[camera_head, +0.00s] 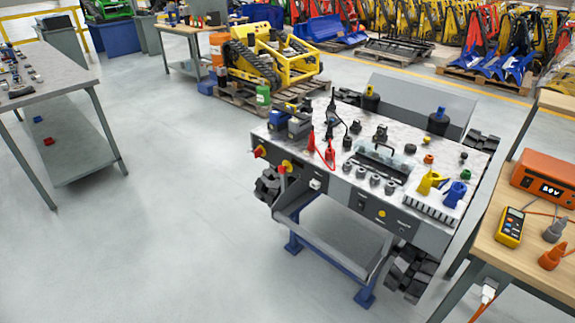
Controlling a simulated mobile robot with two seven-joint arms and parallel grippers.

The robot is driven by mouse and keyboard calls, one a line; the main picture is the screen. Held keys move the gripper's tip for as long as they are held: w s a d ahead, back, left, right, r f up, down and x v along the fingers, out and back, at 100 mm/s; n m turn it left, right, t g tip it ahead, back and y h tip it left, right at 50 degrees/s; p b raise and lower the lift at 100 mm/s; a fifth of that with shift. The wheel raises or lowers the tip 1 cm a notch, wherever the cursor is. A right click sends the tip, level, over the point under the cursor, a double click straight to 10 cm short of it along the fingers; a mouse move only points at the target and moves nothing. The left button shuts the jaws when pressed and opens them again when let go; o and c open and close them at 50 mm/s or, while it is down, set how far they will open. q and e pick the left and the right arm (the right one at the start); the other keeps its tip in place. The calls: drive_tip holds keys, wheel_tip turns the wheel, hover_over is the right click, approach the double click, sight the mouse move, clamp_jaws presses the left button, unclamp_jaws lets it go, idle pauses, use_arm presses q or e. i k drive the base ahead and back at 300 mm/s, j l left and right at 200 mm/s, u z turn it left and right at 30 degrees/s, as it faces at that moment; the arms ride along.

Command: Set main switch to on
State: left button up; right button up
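A tracked carrier (352,207) stands on blue trestle legs right of centre. Which one is the main switch, and how each is turned, is too small to tell. A white fitting (315,184) and a dark panel with a yellow button (381,213) are further right on that face. Neither of my grippers is in view.
A grey metal table (52,82) stands at left. Open grey floor (165,235) lies left of the carrier. A yellow tracked machine (268,58) sits behind on a pallet.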

sight(258, 153)
drive_tip(key=i+j+z, duration=0.4)
drive_tip(key=i+j, duration=0.35)
drive_tip(key=i, duration=0.2)
drive_tip(key=i+j+z, duration=0.35)
drive_tip(key=i+j, duration=0.45)
drive_tip(key=j, duration=0.25)
